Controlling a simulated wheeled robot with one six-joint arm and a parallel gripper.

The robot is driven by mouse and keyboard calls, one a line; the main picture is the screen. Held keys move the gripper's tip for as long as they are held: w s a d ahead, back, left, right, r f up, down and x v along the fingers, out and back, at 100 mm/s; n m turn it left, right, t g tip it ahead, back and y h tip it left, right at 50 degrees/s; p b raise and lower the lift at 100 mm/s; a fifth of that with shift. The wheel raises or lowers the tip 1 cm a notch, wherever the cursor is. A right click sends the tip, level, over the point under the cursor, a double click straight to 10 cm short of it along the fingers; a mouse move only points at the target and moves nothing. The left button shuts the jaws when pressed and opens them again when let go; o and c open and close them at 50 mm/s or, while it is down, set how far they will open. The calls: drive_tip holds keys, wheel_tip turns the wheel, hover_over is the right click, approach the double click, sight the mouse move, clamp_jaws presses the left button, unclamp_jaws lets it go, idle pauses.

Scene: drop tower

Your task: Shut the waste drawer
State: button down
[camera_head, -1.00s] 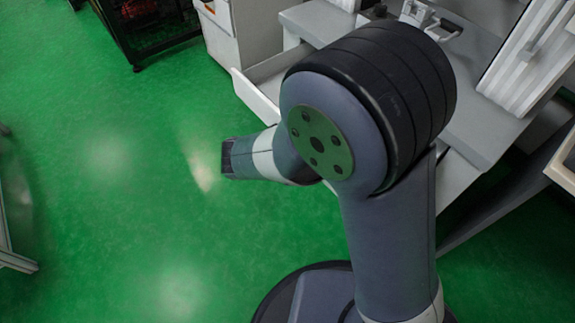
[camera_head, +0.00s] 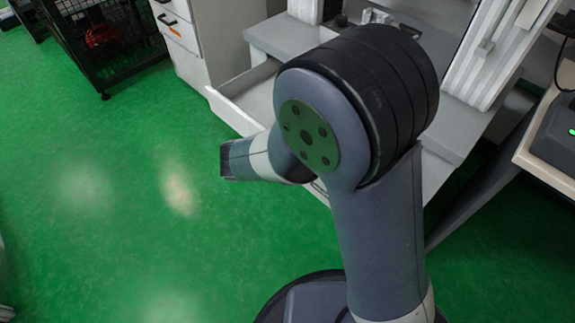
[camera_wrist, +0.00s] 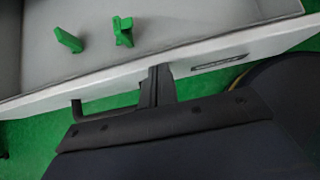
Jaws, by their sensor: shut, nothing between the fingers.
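The waste drawer stands open in the head view, its pale front panel (camera_head: 232,114) partly hidden behind my arm. Two small green pieces (camera_wrist: 122,30) lie inside on the grey drawer floor. My gripper (camera_wrist: 159,74) is shut and empty, its fingertips at the outer side of the drawer front. I cannot tell whether they touch it. In the head view my gripper is hidden behind my arm.
A white cabinet (camera_head: 190,45) with drawers stands left of the open drawer. A black mesh cage (camera_head: 110,35) stands at the upper left. A bench with a dark device (camera_head: 556,138) is at the right. Green floor is clear at the left.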

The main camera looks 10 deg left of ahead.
drive_tip(key=w+d+p, duration=0.4)
drive_tip(key=w+d, duration=1.1)
drive_tip(key=w, duration=0.5)
drive_tip(key=shift+d+p, duration=0.3)
drive_tip(key=shift+p, duration=0.05)
drive_tip(key=shift+r, duration=0.1)
drive_tip(key=s+a+f+p+v, duration=0.1)
drive_tip(key=f+p+v, duration=0.1)
drive_tip(key=v, duration=1.1)
drive_tip(key=shift+s+f, duration=0.15)
drive_tip(key=shift+s, duration=0.2)
drive_tip(key=shift+a, duration=0.15)
